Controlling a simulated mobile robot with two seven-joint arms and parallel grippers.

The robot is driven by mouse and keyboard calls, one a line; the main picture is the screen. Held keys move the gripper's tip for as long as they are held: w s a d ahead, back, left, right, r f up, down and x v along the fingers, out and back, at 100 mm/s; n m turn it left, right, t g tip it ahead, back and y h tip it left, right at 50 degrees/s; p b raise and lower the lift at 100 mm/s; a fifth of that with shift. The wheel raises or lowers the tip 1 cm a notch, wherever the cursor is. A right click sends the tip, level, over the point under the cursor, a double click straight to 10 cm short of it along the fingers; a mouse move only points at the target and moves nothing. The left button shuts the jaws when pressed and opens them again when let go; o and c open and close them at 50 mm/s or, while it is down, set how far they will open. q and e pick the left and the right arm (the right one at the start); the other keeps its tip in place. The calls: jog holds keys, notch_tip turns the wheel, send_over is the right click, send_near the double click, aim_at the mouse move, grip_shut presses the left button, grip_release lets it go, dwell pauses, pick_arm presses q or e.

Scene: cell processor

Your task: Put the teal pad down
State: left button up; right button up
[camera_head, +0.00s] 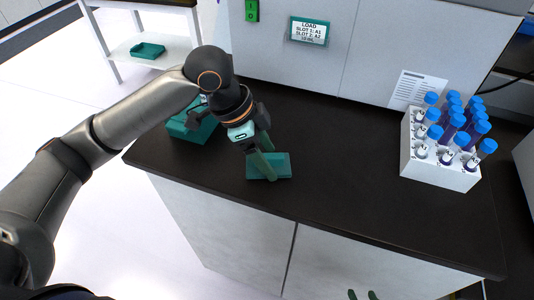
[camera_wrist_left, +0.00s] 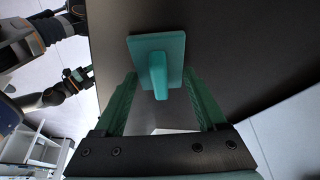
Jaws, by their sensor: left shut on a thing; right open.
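The teal pad (camera_head: 280,163) is a flat plate with a raised bar, low over or on the dark counter near its front left part. I cannot tell whether its underside touches the counter. My left gripper (camera_head: 268,166) reaches down from above and is shut on the pad. In the left wrist view the pad (camera_wrist_left: 142,48) lies between the two green fingertips, its bar (camera_wrist_left: 158,78) towards the camera. My right gripper (camera_head: 362,296) shows only as two green fingertips, apart and empty, at the bottom edge of the head view.
A teal container (camera_head: 186,130) stands on the dark counter (camera_head: 340,180) behind my left gripper. A white rack (camera_head: 439,168) with several blue-capped tubes stands at the right. A machine panel with a LOAD label (camera_head: 310,31) rises behind. The middle of the counter is clear.

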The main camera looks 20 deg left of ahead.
pick_arm(q)
jog(key=o, duration=1.1)
jog(key=shift+f, duration=0.1)
jog(key=shift+o, duration=0.2)
jog(key=p+v, duration=0.1)
jog(key=v, duration=1.1)
jog(key=shift+p, duration=0.35)
